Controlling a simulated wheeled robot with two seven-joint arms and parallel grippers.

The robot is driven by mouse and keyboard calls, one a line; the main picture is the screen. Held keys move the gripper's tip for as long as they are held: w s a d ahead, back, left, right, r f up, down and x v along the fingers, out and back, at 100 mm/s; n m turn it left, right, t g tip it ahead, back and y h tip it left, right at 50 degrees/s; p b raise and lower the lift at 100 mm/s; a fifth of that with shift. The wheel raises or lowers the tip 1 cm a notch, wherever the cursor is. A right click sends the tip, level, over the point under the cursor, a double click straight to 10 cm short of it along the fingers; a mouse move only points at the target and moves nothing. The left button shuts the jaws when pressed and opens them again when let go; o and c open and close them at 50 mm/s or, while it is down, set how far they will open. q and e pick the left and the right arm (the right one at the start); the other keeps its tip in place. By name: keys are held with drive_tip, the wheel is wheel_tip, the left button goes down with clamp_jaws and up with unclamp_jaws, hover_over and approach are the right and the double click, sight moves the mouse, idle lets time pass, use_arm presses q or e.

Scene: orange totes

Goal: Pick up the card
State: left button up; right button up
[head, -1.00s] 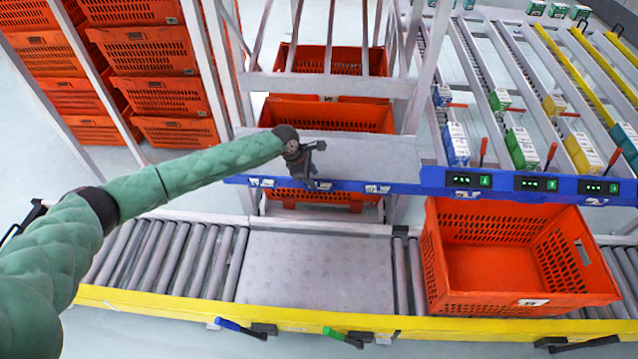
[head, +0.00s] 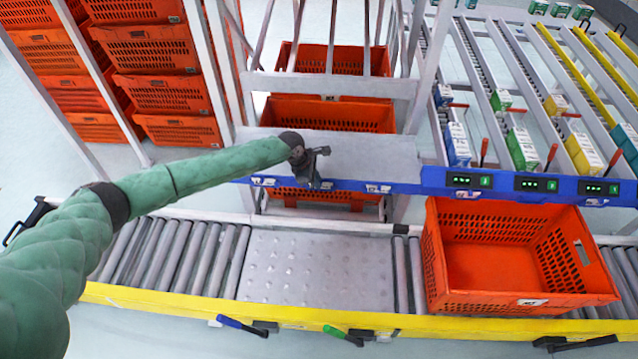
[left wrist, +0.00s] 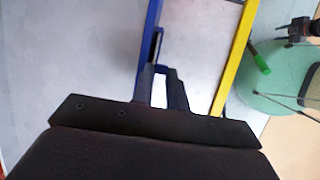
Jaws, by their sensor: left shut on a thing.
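My left gripper (head: 315,181) is at the blue front rail (head: 405,187) of the grey shelf, its fingers pointing down. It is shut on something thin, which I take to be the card. The fingers hide most of it, and its outline cannot be made out. In the left wrist view the two dark fingers of the left gripper (left wrist: 162,80) are close together beside the blue rail (left wrist: 148,50). Small white labels (head: 378,189) sit along the rail on either side of the gripper. My right gripper is not in view.
An empty orange tote (head: 440,290) stands on the roller conveyor at the right. The metal plate (head: 315,270) left of it is bare. Orange totes (head: 330,115) are behind and below the shelf. Grey posts (head: 218,75) rise beside my arm.

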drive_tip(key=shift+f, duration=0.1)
